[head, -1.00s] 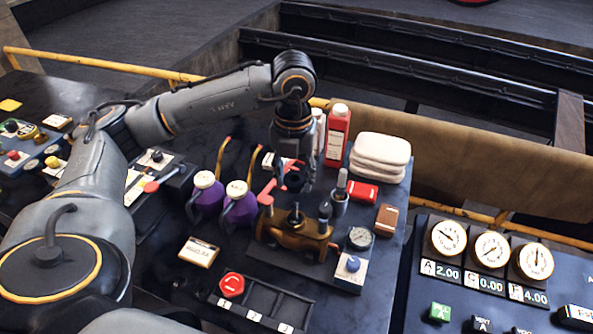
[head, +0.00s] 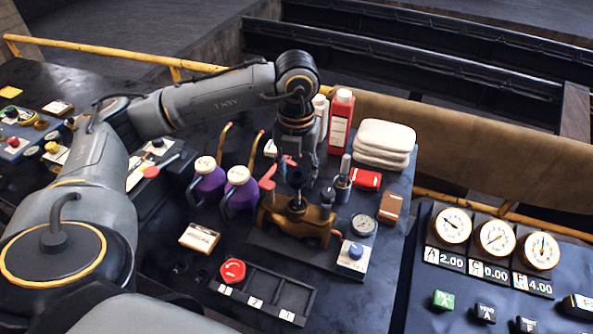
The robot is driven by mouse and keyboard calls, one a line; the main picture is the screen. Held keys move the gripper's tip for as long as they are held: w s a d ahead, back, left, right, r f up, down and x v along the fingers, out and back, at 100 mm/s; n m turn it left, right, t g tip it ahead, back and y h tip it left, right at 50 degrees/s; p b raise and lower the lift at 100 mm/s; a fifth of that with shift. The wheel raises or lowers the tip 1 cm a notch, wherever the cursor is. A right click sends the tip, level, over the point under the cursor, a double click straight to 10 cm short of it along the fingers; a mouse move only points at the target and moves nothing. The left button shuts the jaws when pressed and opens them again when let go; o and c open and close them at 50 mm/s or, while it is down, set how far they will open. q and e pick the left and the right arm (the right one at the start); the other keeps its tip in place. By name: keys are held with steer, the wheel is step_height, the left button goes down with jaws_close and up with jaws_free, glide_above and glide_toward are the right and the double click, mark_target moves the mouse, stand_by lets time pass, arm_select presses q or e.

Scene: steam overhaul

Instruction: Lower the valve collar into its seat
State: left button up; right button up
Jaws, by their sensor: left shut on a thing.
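The brass valve body (head: 297,219), with a short stem standing up from its middle, sits on the dark bench. My left gripper (head: 298,172) is above it, pointing down, and is shut on the dark valve collar (head: 296,180). The collar is just over the stem; whether it touches the valve is hard to tell. The seat is partly hidden beneath the collar. My right gripper is not in view.
Purple oil cans (head: 240,190) stand left of the valve. A red bottle (head: 340,122), folded white cloths (head: 384,143) and a pressure gauge (head: 363,225) are to the right. A compartment tray (head: 262,290) lies in front.

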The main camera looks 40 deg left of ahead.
mark_target(297, 190)
arm_select(q)
steer(key=shift+f+b, duration=0.25)
steer(key=shift+b, duration=0.25)
stand_by(0.7)
stand_by(0.5)
steer(key=shift+f+b, duration=0.2)
steer(key=shift+b, duration=0.1)
steer(key=shift+f+b, duration=0.5)
steer(key=shift+f, duration=0.2)
steer(key=shift+f+b, duration=0.5)
steer(key=shift+b, duration=0.2)
steer(key=shift+f, duration=0.1)
steer(key=shift+f+b, duration=0.65)
steer(key=shift+b, duration=0.1)
